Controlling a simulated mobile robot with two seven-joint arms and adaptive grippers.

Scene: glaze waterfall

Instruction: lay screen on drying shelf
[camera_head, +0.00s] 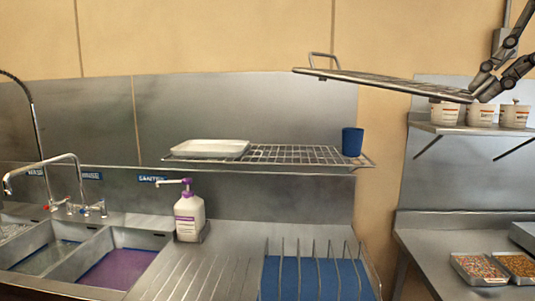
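The screen (385,82) is a flat grey metal piece with a raised handle at its left end. It is in the air above the right part of the drying shelf, tilted slightly down to the right. My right gripper (478,91) comes in from the upper right and is shut on the screen's right end. The drying shelf (290,154) is a wire rack on the steel wall. A white tray lies on its left part and a blue cup stands at its right end. My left gripper is not in view.
The white tray (210,149) and blue cup (352,142) leave the shelf's middle bare. White tubs (480,114) stand on a right wall shelf near my gripper. Below are a pump bottle (189,216), sinks, a tall faucet (45,172) and a wire rack over blue (315,277).

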